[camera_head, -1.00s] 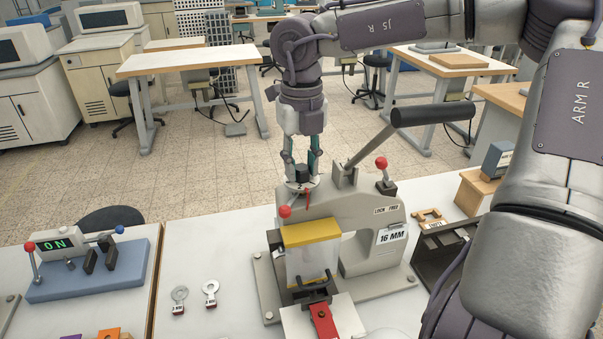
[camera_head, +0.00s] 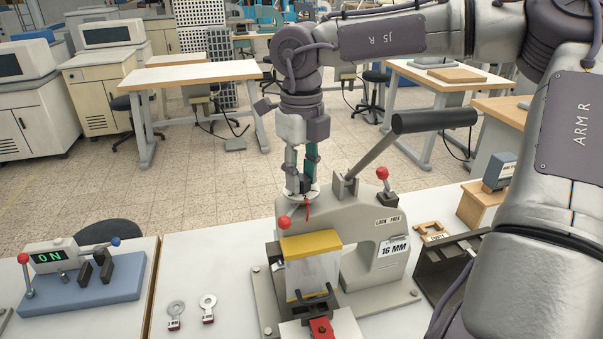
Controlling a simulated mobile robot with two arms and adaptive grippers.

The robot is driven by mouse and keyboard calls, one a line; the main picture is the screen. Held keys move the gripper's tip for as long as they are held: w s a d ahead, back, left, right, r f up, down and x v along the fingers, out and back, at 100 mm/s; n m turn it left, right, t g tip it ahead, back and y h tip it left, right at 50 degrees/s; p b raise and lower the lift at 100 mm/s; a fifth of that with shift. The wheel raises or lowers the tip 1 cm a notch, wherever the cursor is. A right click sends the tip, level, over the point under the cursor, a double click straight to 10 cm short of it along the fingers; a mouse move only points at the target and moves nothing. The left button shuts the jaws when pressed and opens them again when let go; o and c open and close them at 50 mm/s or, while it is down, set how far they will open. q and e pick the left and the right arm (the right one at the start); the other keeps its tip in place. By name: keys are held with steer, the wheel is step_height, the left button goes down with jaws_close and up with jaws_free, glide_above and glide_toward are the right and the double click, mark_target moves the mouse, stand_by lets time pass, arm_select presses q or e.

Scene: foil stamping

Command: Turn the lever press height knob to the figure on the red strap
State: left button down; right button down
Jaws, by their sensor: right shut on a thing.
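The lever press (camera_head: 352,225) stands on the bench with a "16 MM" label (camera_head: 394,247) on its side. Its height knob sits on a pale round dial (camera_head: 301,197) at the top of the press head; the knob is mostly hidden by my fingers, and the dial figures are too small to read. My right gripper (camera_head: 302,183) points down from above and is shut on the knob. The red strap (camera_head: 321,328) lies at the front of the press, at the bottom edge; its figure cannot be read. My left gripper is not in view.
The press lever (camera_head: 434,118) with its black grip rises right of my gripper. A red-ball lever (camera_head: 383,173) stands behind the press body. Two tagged metal pieces (camera_head: 208,308) lie left of the press. A blue-based box (camera_head: 85,280) showing "ON" is at left.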

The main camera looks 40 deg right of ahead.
mark_target(301, 178)
steer(key=shift+r, duration=0.1)
steer(key=c, duration=0.8)
jaws_free()
step_height(301, 178, up, 12)
stand_by(0.3)
